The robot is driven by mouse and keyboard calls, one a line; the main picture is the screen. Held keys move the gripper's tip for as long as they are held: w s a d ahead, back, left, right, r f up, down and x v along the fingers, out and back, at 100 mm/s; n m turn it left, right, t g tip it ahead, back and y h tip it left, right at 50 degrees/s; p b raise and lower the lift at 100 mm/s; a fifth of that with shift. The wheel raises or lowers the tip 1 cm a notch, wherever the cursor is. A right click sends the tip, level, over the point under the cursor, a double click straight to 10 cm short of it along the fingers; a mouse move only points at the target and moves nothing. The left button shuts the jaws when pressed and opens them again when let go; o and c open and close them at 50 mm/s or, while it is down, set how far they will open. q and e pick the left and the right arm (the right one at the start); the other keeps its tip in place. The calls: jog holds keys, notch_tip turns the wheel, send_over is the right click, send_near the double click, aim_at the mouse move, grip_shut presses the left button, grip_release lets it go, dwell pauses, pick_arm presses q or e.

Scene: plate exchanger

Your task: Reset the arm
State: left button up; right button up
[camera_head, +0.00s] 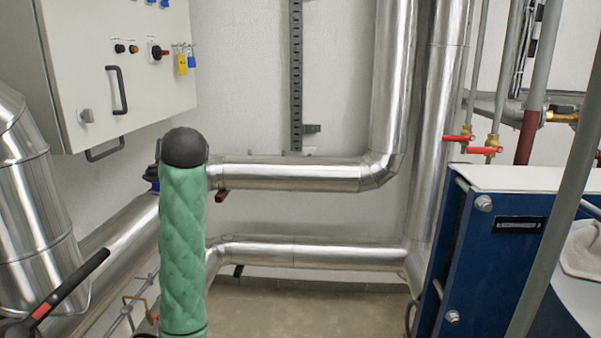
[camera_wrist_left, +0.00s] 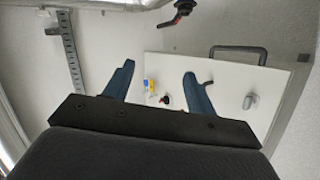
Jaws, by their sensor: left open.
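My left gripper (camera_wrist_left: 159,70) shows in the left wrist view, with its two blue fingers spread apart and nothing between them. How far the fingertips are from the panel is hard to tell. In the head view the left gripper itself does not show. My right gripper is in neither view.
In the head view the control cabinet (camera_head: 135,85) hangs at upper left, with a black handle (camera_head: 118,90) and yellow and blue padlocks (camera_head: 182,66). Silver pipes (camera_head: 290,174) cross the back wall. A blue plate exchanger (camera_head: 490,265) stands at right. Floor shows at lower middle.

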pick_arm(q)
jog(key=s+d+f+m+g+h, duration=0.15)
jog(key=s+d+f, duration=0.35)
jog(key=f, duration=0.6)
jog(key=s+d+f+m+g+h, duration=0.1)
jog(key=s+d+f+h, duration=0.25)
jog(key=s+f, duration=0.6)
jog(key=s+d+f+m+g+h, duration=0.15)
jog(key=s+d+f, duration=0.3)
jog(key=f, duration=0.75)
jog(key=s+d+f+g, duration=0.1)
jog(key=s+f+g, duration=0.2)
jog(key=s+f, duration=1)
jog(key=s+d+f+g+h, duration=0.1)
jog(key=s+f+g, duration=0.3)
jog(key=s+f, duration=1)
jog(key=s, duration=0.6)
jog(key=shift+f, duration=0.15)
